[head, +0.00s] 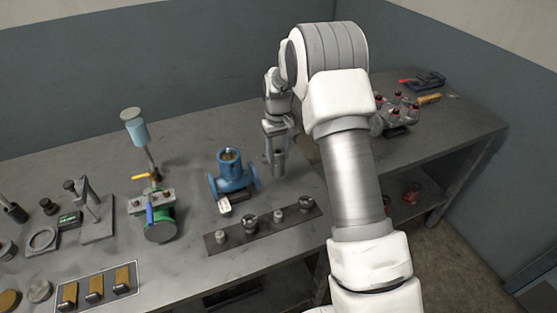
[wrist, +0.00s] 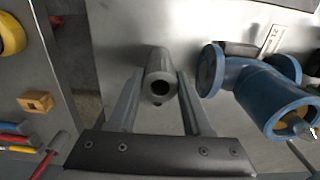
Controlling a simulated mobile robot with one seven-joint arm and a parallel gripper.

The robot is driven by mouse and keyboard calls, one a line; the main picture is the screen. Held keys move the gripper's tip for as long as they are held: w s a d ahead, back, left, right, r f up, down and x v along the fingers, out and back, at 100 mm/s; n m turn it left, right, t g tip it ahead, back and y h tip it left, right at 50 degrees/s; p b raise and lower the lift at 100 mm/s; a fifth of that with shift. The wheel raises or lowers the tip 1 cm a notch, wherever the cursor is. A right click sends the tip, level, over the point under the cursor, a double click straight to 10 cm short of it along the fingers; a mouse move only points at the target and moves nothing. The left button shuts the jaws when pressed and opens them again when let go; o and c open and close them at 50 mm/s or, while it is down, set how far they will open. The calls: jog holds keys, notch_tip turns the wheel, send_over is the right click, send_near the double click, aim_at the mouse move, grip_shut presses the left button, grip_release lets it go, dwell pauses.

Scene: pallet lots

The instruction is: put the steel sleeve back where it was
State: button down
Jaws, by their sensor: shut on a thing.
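My gripper (head: 277,150) is in the head view behind the front strip, to the right of the blue valve body. In the wrist view its two fingers (wrist: 158,100) are shut on the steel sleeve (wrist: 161,78), a plain grey tube with a dark bore. The sleeve shows below the gripper in the head view (head: 278,169), roughly upright. I cannot tell whether it touches the bench. A dark strip (head: 265,229) with several small metal pieces in a row lies at the bench's front edge, nearer than the gripper.
The blue valve body (head: 232,181) stands close to the gripper; it also shows in the wrist view (wrist: 265,95). A green pump-like unit (head: 160,226) stands to the left. A tray with gold blocks (head: 125,289) lies at the front left. Bare bench lies behind the valve.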

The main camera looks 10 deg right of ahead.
jog(key=shift+f, duration=1.55)
jog(key=shift+f, duration=0.15)
jog(key=shift+f, duration=0.15)
jog(key=shift+c, duration=1.7)
grip_release()
jog(key=shift+r, duration=0.2)
